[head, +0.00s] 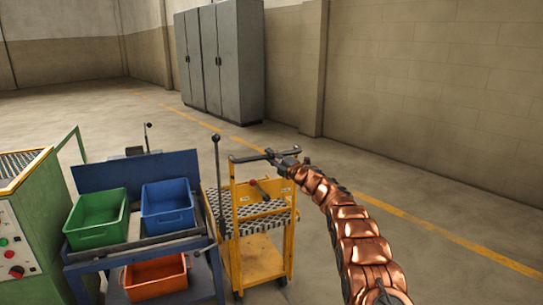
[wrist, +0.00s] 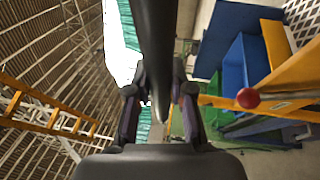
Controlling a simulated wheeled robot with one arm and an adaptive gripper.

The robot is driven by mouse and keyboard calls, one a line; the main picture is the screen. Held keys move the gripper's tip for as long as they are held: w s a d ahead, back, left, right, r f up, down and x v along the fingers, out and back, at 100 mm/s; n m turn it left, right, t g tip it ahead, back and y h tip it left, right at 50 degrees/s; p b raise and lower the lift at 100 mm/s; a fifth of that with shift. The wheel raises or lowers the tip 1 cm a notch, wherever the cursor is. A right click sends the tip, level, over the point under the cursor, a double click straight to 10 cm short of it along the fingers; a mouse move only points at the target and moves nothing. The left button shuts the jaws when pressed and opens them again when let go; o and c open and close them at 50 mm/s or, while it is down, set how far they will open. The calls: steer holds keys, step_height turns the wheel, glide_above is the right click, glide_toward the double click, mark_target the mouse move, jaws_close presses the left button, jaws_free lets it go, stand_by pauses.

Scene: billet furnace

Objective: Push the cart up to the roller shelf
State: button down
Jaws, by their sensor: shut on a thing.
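The yellow cart (head: 246,258) stands upright on the floor in the middle of the head view, with a patterned top surface, a lower deck and a dark handle bar (head: 248,158) at its upper end. My gripper (head: 283,160) is shut on this bar. In the wrist view the dark bar (wrist: 154,40) runs between the fingers (wrist: 160,98). A blue rack (head: 140,245) with bins stands close beside the cart on its left; it may be the roller shelf, but I cannot make out rollers on it. I cannot tell if the two touch.
The rack holds a green bin (head: 97,220), a blue bin (head: 168,207) and a lower orange bin (head: 155,277). A green machine (head: 35,225) stands at the far left. Grey cabinets (head: 222,65) stand at the back wall. Floor to the cart's right is clear.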

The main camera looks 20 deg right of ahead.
steer(key=shift+a+r, duration=0.1)
steer(key=shift+a, duration=0.1)
steer(key=c, duration=1.5)
jaws_free()
steer(key=shift+o, duration=1.1)
steer(key=shift+w, duration=0.15)
steer(key=shift+o, duration=1.3)
steer(key=shift+d, duration=0.2)
steer(key=v, duration=1.2)
